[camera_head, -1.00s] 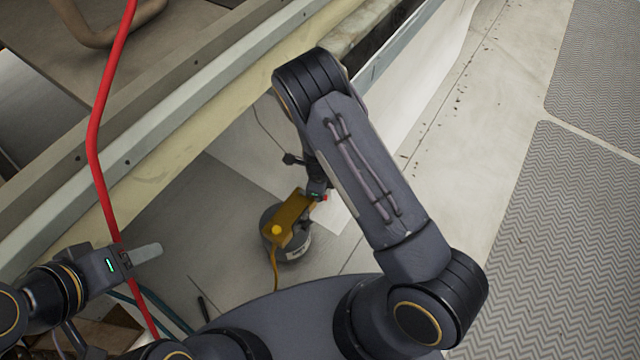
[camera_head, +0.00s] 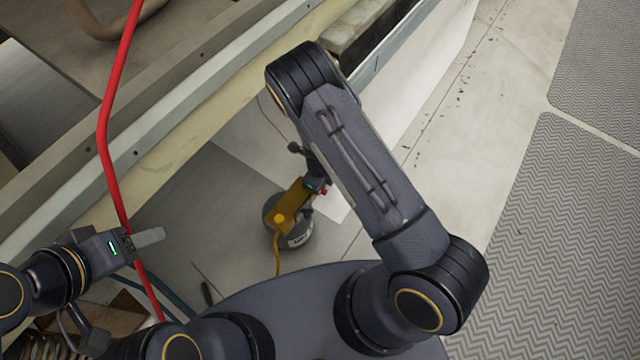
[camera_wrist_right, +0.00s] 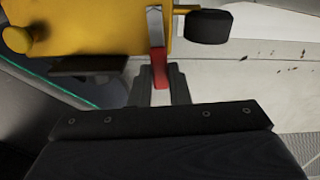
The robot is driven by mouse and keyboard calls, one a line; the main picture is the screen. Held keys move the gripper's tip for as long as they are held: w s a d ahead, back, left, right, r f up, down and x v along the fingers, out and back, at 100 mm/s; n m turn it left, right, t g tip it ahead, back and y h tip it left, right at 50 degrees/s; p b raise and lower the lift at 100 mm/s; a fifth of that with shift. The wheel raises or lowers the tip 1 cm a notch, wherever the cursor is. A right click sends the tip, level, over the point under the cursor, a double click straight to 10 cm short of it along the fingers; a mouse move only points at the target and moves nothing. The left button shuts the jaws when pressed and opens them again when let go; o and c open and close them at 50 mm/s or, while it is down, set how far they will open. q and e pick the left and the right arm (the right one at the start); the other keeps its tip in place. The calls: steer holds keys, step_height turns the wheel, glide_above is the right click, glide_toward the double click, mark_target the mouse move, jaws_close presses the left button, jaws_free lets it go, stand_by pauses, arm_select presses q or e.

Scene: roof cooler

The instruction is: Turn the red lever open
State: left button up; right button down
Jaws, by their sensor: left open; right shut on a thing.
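The red lever (camera_wrist_right: 159,68) shows in the right wrist view, with a bare metal upper part against a yellow housing (camera_wrist_right: 95,25). My right gripper (camera_wrist_right: 160,80) is shut on the lever's red part, with a fingertip on each side. In the head view the yellow housing (camera_head: 291,204) sits on a round dark device with a pale label, and only a small red spot of the lever (camera_head: 323,190) shows beside my right gripper (camera_head: 316,184). My left gripper (camera_head: 148,237) is open and empty at the lower left, near the red hose.
A red hose (camera_head: 104,130) runs down the left side. A beam and ledge (camera_head: 160,130) cross diagonally behind the device. A yellow cord (camera_head: 277,258) hangs from the housing. Bare floor (camera_head: 470,130) and ribbed mats (camera_head: 545,250) lie to the right.

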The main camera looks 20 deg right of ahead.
steer(key=c, duration=1.4)
jaws_free()
steer(key=shift+o, duration=0.2)
step_height(320, 180, up, 8)
steer(key=p, duration=0.2)
steer(key=shift+f+p, duration=0.1)
steer(key=shift+p, duration=0.25)
